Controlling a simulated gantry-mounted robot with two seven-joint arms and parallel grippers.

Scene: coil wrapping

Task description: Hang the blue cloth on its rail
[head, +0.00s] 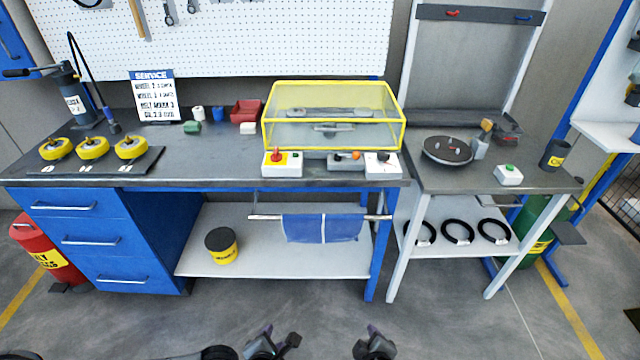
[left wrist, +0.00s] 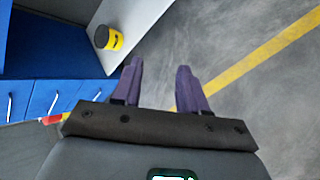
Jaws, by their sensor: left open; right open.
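My right gripper (head: 375,335) is at the bottom, right of the left one, open and touching nothing visible.
A yellow-and-black tub (head: 222,246) stands on the lower shelf (head: 290,262). Blue drawers (head: 90,240) are to the left. A grey side table (head: 540,178) with black rings (head: 457,231) on its shelf is to the right. The floor (head: 320,312) in front is clear.

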